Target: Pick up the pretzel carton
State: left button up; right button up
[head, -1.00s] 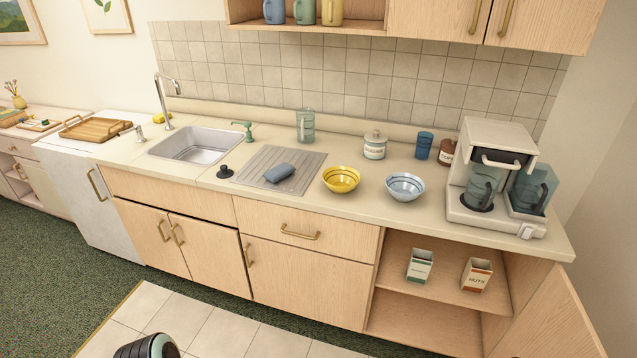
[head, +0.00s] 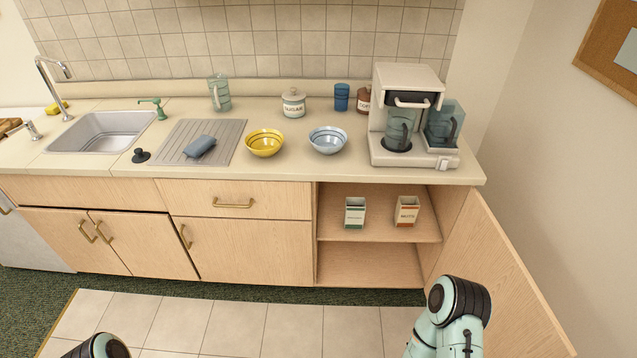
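Two small open-topped cartons stand upright on the upper shelf of the open base cabinet in the head view. The one with the green band (head: 355,213) stands on the left; its lettering is too small to read, but it appears to be the pretzel carton. The one with the orange band (head: 406,212), on the right, reads NUTS. There is a gap between them. Parts of both my arms show at the bottom edge, well in front of the cabinet. Neither gripper's fingers are in view.
The open cabinet door (head: 500,275) swings out at the right. The counter (head: 290,172) above the cartons holds a yellow bowl (head: 264,143), a blue-grey bowl (head: 328,140) and a coffee machine (head: 408,115). The lower shelf (head: 368,267) is empty. The tiled floor before the cabinet looks clear.

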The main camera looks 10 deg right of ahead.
aim_at(354, 214)
jog(key=i+l+u, duration=0.2)
jog(key=i+l, duration=0.15)
jog(key=i+l+u, duration=0.2)
jog(key=i+l, duration=0.15)
jog(key=l, duration=0.15)
jog(key=i+l+u, duration=0.2)
jog(key=l, duration=0.35)
jog(key=i, duration=0.1)
